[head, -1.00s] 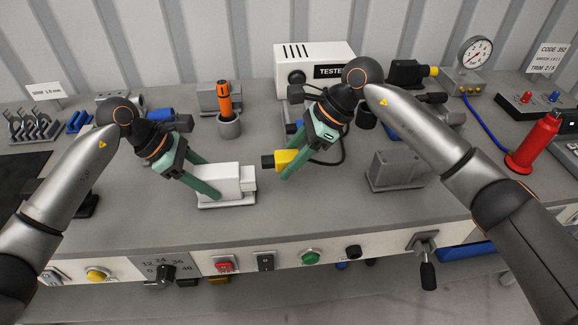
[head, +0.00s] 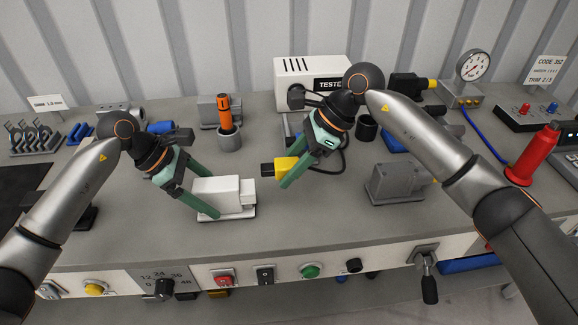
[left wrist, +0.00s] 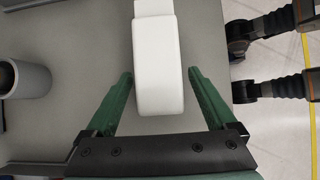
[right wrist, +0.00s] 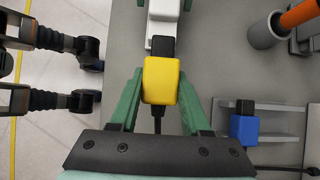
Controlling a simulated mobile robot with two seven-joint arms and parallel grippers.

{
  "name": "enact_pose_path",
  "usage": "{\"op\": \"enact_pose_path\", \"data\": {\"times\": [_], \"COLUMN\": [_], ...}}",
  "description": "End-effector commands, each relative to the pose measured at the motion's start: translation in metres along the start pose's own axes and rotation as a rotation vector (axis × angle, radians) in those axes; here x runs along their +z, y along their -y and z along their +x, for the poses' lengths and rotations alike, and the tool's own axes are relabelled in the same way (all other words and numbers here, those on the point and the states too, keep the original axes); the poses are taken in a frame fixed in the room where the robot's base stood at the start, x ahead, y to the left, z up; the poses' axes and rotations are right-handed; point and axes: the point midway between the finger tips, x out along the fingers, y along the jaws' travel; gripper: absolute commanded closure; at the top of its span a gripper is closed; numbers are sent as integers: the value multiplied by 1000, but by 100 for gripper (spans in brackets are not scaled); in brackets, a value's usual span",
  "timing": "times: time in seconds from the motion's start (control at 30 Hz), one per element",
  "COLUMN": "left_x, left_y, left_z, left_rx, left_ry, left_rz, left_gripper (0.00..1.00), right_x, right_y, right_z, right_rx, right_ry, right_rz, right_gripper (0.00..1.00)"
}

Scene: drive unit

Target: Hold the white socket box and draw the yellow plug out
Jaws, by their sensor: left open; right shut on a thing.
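The white socket box (head: 220,196) stands on the grey bench in the middle of the head view. My left gripper (head: 207,190) is open around it; the left wrist view shows the white box (left wrist: 157,65) between the green fingers with a gap on each side. The yellow plug (head: 285,167), with a black front end, is out of the box, to its right and apart from it. My right gripper (head: 288,171) is shut on the plug; the right wrist view shows the yellow plug (right wrist: 160,82) between the fingers, its black cable trailing back.
A white tester (head: 312,75) stands at the back, with a black cable near it. An orange-handled tool (head: 225,110) stands in a grey cup behind the box. A grey block (head: 398,182) stands to the right. The bench front edge carries switches and buttons.

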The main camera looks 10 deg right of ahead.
Motion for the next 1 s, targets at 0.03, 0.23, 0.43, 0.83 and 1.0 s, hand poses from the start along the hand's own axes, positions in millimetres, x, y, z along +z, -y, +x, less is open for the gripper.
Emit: {"op": "enact_pose_path", "data": {"times": [0.03, 0.23, 0.43, 0.83, 1.0], "left_x": [0, 0, 0, 0, 0], "left_y": [0, -1, -1, 0, -1], "left_z": [0, -19, -62, -119, -138], "left_rx": [0, 5, 5, 2, 3], "left_ry": [0, -1, -2, -1, -1], "left_rz": [0, 0, -1, -1, -1], "left_gripper": [10, 10, 10, 10, 10], "right_x": [0, 0, 0, 0, 1], "right_y": [0, 0, 0, 0, 0], "right_z": [0, 0, 0, 0, 0], "right_rx": [0, 0, 0, 0, 0], "right_ry": [1, 1, 1, 1, 1], "right_rz": [0, 0, 0, 0, 0], "right_gripper": [100, 100, 100, 100, 100]}}
